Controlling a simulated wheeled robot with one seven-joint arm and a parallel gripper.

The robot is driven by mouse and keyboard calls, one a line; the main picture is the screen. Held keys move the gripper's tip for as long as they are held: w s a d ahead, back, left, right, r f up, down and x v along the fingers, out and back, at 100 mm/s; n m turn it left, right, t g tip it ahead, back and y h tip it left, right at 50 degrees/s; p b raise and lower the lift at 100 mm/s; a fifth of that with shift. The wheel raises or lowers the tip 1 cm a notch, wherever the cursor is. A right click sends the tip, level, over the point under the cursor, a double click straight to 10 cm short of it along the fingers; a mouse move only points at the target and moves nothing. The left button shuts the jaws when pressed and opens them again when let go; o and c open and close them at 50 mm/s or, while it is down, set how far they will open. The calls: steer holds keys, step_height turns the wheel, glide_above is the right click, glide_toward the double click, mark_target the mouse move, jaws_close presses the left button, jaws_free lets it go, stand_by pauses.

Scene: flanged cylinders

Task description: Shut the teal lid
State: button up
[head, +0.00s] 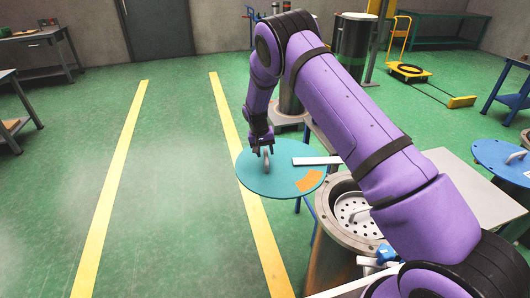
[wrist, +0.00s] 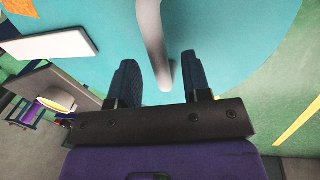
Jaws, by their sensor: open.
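The teal lid (head: 255,182) is a flat disc with an orange patch, swung out to the left of an open flanged cylinder (head: 330,226). A white bar (head: 316,161) reaches from its right side toward the cylinder. The lid's grey curved handle (head: 267,164) stands up from its top. My gripper (head: 264,150) is over the lid at the handle. In the wrist view, the open fingers of my gripper (wrist: 158,72) lie on either side of the handle (wrist: 153,40), with gaps visible. The teal lid (wrist: 225,35) fills much of that view.
A perforated plate (head: 352,209) shows inside the open cylinder; my arm hides part of its right side. A blue lid (head: 500,162) lies at the right beyond a pale tabletop (head: 465,185). Another cylinder (head: 290,100) stands behind my arm. The green floor at left is clear.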

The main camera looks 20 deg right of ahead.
steer(key=shift+d+f, duration=0.1)
steer(key=shift+f, duration=0.2)
jaws_close()
steer(key=shift+s, duration=0.1)
